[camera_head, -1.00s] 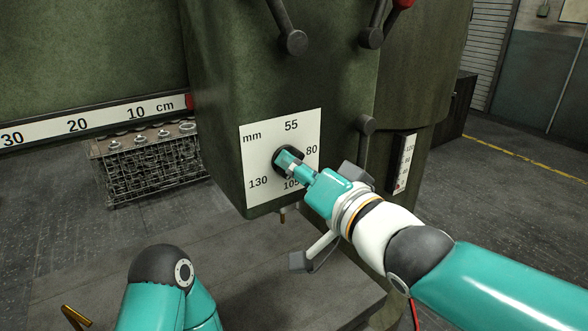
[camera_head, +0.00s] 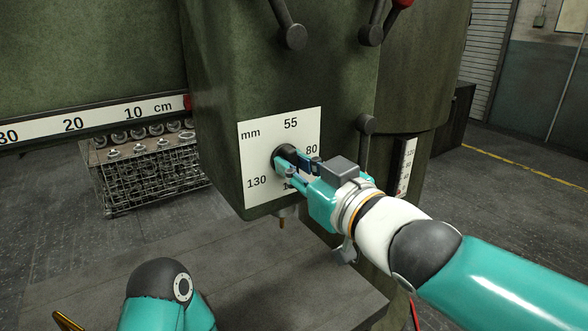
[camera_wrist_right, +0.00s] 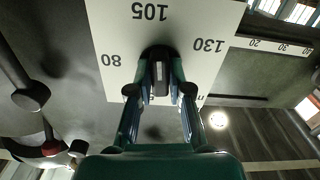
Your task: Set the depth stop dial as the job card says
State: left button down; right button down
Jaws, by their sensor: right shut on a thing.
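The depth stop dial plate (camera_head: 256,152) is white on the front of the green machine head, marked mm, 55, 80, 105 and 130. Its black knob (camera_head: 287,153) sits at the plate's middle. My right gripper (camera_head: 287,168) is shut on this knob and hides part of the 105. In the right wrist view the plate (camera_wrist_right: 207,72) appears upside down. There the knob (camera_wrist_right: 160,53) lies between the fingers of the right gripper (camera_wrist_right: 160,75). I cannot make out a pointer mark. My left gripper and the job card are out of view.
Dark levers (camera_head: 291,37) hang above the dial, one with a red knob (camera_head: 403,3). A cm ruler (camera_head: 98,119) runs to the left. A wire basket of metal parts (camera_head: 150,172) stands behind. A grey table (camera_head: 250,270) lies below the machine head.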

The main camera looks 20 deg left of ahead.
jog(key=shift+f+n, duration=0.4)
jog(key=shift+n, duration=0.2)
jog(key=c, duration=1.2)
grip_release()
jog(key=shift+w+d+r, duration=0.1)
jog(key=shift+o, duration=0.6)
jog(key=shift+r, duration=0.1)
jog(key=shift+r, duration=0.1)
jog(key=v, duration=1.2)
